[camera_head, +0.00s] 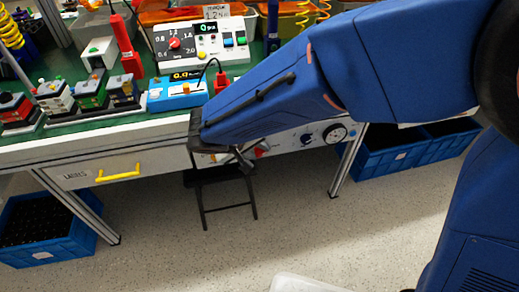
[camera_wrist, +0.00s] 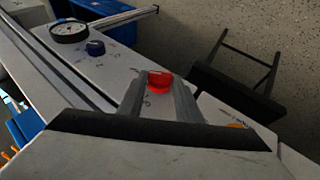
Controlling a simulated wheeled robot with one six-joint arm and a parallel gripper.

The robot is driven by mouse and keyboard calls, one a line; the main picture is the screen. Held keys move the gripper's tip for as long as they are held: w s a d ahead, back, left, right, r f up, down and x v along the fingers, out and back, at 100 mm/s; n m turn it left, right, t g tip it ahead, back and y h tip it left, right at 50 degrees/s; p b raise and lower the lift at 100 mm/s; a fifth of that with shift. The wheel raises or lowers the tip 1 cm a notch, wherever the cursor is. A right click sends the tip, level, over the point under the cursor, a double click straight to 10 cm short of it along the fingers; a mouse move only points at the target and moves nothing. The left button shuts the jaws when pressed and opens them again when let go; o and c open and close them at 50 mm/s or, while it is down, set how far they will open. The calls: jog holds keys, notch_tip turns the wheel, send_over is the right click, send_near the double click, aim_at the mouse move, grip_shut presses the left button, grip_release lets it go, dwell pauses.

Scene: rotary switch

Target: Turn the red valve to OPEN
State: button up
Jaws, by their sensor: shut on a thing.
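The red valve (camera_wrist: 159,79) is a small red knob on the white front panel (camera_wrist: 115,70) of the workbench. In the wrist view it sits between the tips of my gripper's (camera_wrist: 160,95) two grey fingers, which are closed on it. In the head view the red valve (camera_head: 262,152) shows partly beside my gripper (camera_head: 245,157), below my blue arm. Small dark marks stand on the panel near the valve, too small to read. The OPEN mark cannot be made out, so I cannot tell the valve's setting.
A blue knob (camera_head: 306,138) and a round gauge (camera_head: 335,133) are on the same panel. A black stool (camera_head: 222,183) stands just below my gripper. The bench top (camera_head: 80,132) holds several devices. Blue crates (camera_head: 48,228) stand on the floor, which is mostly clear in front.

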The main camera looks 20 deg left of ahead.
aim_at(257, 155)
jog(key=t+h, duration=0.1)
jog(key=f+n+t+h, duration=0.1)
jog(key=h, duration=0.1)
jog(key=a+t+h, duration=0.1)
jog(key=t, duration=0.1)
jog(key=shift+s+f+n+h, duration=0.3)
jog(key=shift+s, duration=0.05)
jog(key=t+h, duration=0.1)
jog(key=f+n+t+h, duration=0.1)
jog(key=t+h, duration=0.1)
jog(key=shift+a+n, duration=0.1)
jog(key=shift+n, duration=0.2)
jog(key=shift+f+t, duration=0.1)
jog(key=shift+t, duration=0.2)
jog(key=o, duration=1)
jog(key=shift+o, duration=0.2)
jog(key=shift+s, duration=0.1)
jog(key=v, duration=1.7)
jog(key=shift+a, duration=0.2)
